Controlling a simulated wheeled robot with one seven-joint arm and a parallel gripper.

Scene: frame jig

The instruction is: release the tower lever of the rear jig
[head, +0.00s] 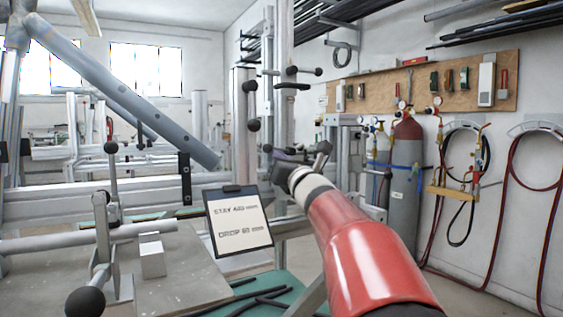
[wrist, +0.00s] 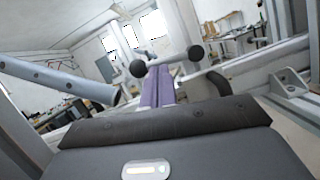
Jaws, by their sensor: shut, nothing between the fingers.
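My gripper (head: 284,154) is at the end of the red arm, in front of a grey upright post in the head view. In the wrist view its two purple-grey fingers (wrist: 157,82) lie together, shut and empty. Just beyond the fingertips a bar with a black ball knob (wrist: 137,68) on the left and another knob (wrist: 195,53) on the right crosses the view. I cannot tell whether the fingers touch it. In the head view a lever with black knobs (head: 291,70) sits higher on the post (head: 284,110). Which lever is the rear tower lever is unclear.
A clipboard (head: 238,222) stands below my gripper. A thick grey tube (head: 120,95) slopes down at the left. A lever with a large black knob (head: 85,302) is at the near left. A gas cylinder (head: 405,165) stands by the right wall.

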